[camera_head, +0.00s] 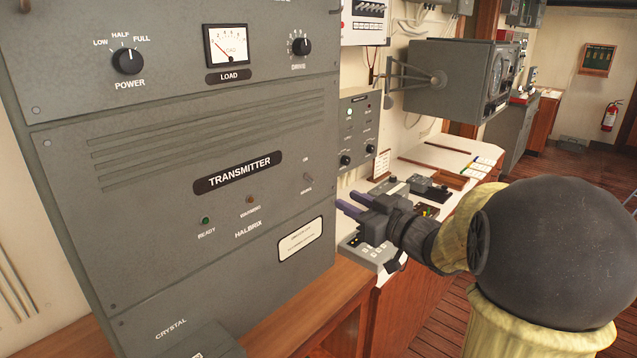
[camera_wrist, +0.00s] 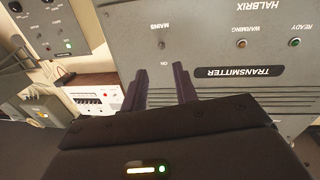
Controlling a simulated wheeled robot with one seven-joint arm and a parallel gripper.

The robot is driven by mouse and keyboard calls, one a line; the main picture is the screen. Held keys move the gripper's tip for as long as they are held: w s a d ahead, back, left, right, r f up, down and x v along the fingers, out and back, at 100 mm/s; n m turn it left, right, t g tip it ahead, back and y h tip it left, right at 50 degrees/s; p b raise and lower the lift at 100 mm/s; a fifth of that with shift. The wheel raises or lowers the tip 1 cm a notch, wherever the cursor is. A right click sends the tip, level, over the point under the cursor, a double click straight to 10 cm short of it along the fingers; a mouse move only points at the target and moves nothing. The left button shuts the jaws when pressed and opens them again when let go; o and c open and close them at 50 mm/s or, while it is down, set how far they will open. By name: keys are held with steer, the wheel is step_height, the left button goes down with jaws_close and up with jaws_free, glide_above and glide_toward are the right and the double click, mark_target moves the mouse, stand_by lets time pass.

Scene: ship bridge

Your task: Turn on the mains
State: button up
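The transmitter (camera_head: 225,215) is a large grey cabinet panel at the left of the head view. Its small mains toggle switch (camera_head: 308,178) sits at the panel's right side, between the "ON" label above and "MAINS" below; the lever's position is too small to tell. The switch also shows in the wrist view (camera_wrist: 162,45), where the panel appears upside down. My gripper (camera_head: 351,202) is in front of the panel's right edge, lower than the switch and apart from it. In the wrist view its two dark fingers (camera_wrist: 161,82) are spread with nothing between them.
Green ready (camera_head: 205,221) and orange warning (camera_head: 250,200) lamps are on the panel. A desk with small devices (camera_head: 370,250) lies below and behind my gripper. A smaller grey box (camera_head: 358,125) with knobs is on the wall right of the transmitter.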

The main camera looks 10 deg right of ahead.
mark_target(310, 179)
steer(key=p+x, duration=0.1)
steer(key=x, duration=1)
steer(key=shift+p, duration=0.4)
steer(key=shift+d, duration=0.1)
steer(key=shift+c, duration=0.4)
jaws_close()
